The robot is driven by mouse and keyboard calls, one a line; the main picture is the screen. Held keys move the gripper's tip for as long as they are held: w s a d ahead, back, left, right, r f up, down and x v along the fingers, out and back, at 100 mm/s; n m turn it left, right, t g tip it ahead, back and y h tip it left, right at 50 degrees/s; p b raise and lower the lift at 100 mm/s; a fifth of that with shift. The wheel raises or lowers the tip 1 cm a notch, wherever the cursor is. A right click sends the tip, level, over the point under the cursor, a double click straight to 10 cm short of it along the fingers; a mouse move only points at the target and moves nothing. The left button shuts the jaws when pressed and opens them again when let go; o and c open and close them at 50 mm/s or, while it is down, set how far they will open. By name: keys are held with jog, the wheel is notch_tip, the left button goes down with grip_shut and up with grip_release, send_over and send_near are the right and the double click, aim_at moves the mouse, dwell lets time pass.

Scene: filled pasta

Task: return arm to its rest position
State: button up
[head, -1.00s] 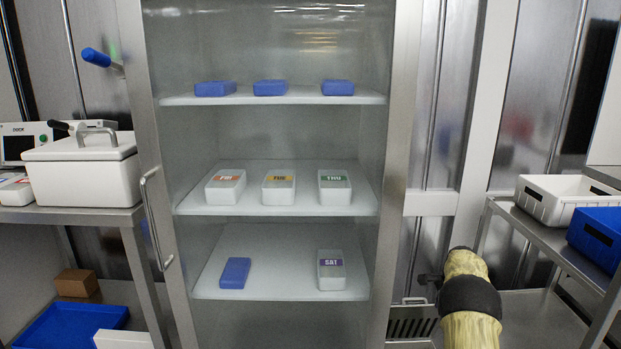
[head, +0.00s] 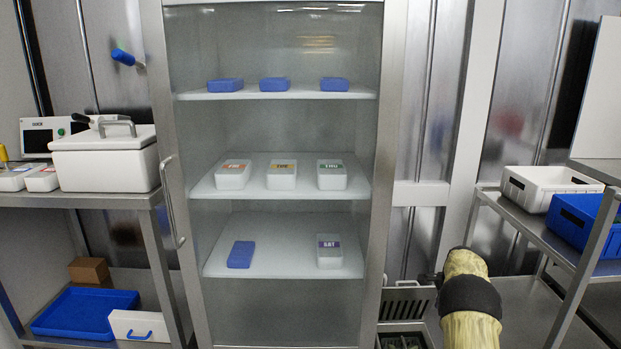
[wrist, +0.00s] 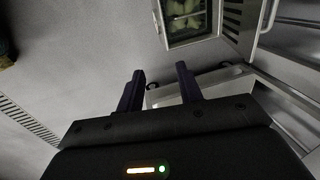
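My arm (head: 470,300), with pale yellow-patterned links and a black joint, shows at the lower right of the head view, in front of the floor to the right of the cabinet. My gripper (wrist: 160,84) shows in the wrist view with its two dark fingers apart and nothing between them. Beyond the fingers are grey floor and metal frames. The gripper's fingers cannot be made out clearly in the head view.
A tall cabinet (head: 388,190) holds blue blocks and labelled white boxes on its shelves. A left counter (head: 95,200) carries a white lidded box (head: 105,165). A right rack (head: 530,222) holds a white bin (head: 535,190) and a blue bin (head: 582,222). An open-topped container (wrist: 190,20) lies beyond my gripper.

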jog(key=s+a+r+n, duration=0.8)
jog(key=s+a+r, duration=0.1)
jog(key=s+a, duration=0.5)
jog(key=s+a+r+n, duration=0.1)
jog(key=s+a+n, duration=0.4)
jog(key=s, duration=0.6)
jog(key=s+a+r+n, duration=0.1)
jog(key=s+a+n, duration=0.4)
jog(key=s, duration=0.7)
notch_tip(320, 180, up, 37)
jog(key=p, duration=3.7)
jog(key=shift+w, duration=0.4)
jog(key=shift+s+d, duration=0.1)
jog(key=shift+d, duration=0.05)
